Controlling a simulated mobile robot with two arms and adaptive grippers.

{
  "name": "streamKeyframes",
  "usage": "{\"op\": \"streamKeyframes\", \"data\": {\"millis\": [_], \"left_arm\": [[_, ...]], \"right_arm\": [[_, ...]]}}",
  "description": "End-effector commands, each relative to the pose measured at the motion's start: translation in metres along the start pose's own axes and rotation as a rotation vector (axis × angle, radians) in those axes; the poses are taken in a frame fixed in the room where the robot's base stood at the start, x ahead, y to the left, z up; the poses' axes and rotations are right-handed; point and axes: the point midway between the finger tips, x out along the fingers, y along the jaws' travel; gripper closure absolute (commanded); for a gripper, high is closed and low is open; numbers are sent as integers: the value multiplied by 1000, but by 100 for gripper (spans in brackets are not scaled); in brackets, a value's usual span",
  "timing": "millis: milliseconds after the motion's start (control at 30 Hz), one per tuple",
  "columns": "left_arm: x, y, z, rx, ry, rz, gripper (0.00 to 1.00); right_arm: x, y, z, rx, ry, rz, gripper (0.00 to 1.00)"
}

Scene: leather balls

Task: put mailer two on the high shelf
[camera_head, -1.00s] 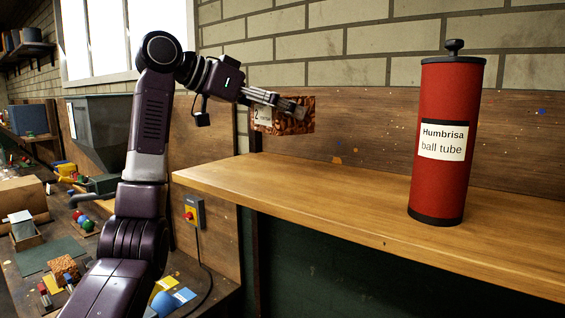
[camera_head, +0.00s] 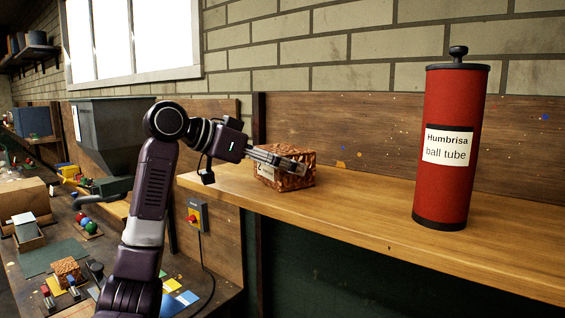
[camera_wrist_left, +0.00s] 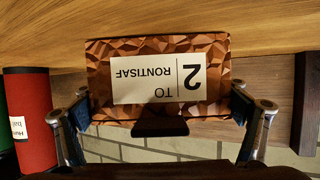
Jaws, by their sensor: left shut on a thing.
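Mailer two (camera_head: 298,156) is a brown box with a crumpled-facet pattern, at the left end of the high wooden shelf (camera_head: 370,222). In the left wrist view the mailer (camera_wrist_left: 105,62) shows its white label, upside down, with a 2 and "TO RONTISAF". My left gripper (camera_head: 282,163) is shut on the mailer, with one finger along each side in the left wrist view. The mailer is at or very close to the shelf top; I cannot tell whether it touches. My right gripper is not in view.
A red ball tube (camera_head: 446,185) with a black lid stands upright on the shelf to the right. The shelf between it and the mailer is clear. A brick wall is behind. At the lower left is a cluttered bench with a grey hopper (camera_head: 115,130) and another patterned box (camera_head: 66,270).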

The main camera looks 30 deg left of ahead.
Motion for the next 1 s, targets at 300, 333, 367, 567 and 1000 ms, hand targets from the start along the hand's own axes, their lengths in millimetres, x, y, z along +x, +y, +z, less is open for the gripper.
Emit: {"op": "streamKeyframes", "data": {"millis": [300,333,367,567,1000], "left_arm": [[1,0,3,0,0,0,4],[1,0,3,0,0,0,1],[1,0,3,0,-1,0,0],[1,0,3,0,-1,0,0],[-52,-1,2,1,4,-5,0]], "right_arm": [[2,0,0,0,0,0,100],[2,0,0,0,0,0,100],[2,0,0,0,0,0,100],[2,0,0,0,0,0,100],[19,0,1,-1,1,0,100]]}}
